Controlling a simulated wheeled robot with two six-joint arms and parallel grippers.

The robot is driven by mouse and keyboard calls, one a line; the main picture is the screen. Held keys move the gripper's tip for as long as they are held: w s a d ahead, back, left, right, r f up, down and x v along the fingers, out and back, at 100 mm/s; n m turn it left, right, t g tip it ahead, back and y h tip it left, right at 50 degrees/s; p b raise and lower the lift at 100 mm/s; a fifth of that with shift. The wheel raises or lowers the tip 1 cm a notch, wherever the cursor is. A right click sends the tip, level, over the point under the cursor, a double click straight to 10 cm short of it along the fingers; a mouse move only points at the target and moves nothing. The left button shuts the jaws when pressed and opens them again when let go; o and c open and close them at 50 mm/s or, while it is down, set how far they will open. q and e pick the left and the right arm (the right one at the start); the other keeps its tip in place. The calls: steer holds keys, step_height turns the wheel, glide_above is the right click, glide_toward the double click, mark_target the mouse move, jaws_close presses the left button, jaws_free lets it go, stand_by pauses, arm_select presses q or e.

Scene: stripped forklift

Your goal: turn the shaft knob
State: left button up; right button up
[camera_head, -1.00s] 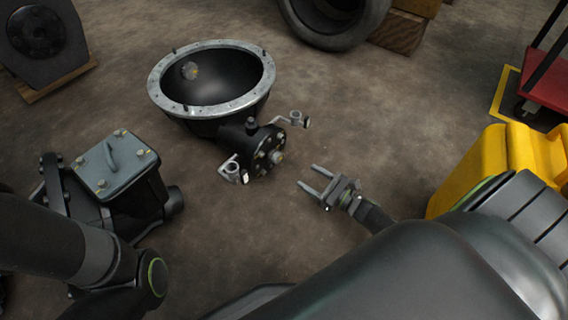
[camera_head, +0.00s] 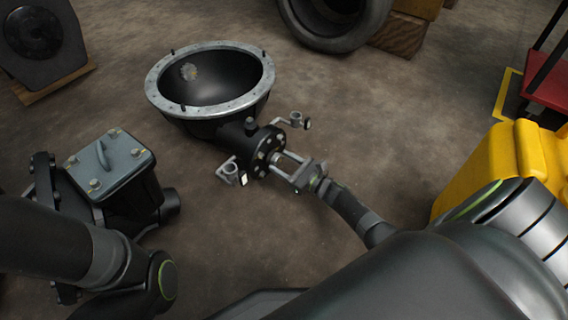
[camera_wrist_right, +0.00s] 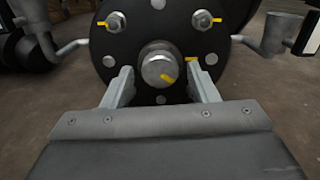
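The shaft knob (camera_wrist_right: 158,66) is a round silver boss with a yellow mark, at the centre of a black bolted flange (camera_wrist_right: 200,58) in the right wrist view. The flange (camera_head: 262,151) is on the side of a black bowl-shaped housing (camera_head: 232,121) in the head view. My right gripper (camera_wrist_right: 160,92) is open, with one finger on each side of the knob and visible gaps between. In the head view the right gripper (camera_head: 287,165) reaches the flange face, and its fingers partly hide the knob. My left arm is at the lower left; its gripper is not visible.
Bent silver brackets (camera_head: 232,172) stick out on both sides of the flange. A black box-like part with a grey lid (camera_head: 110,163) stands at left. A yellow body (camera_head: 497,165) is at right and a tyre (camera_head: 335,22) at the back. Open floor lies between.

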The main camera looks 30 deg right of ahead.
steer(key=c, duration=0.8)
steer(key=shift+m, duration=0.4)
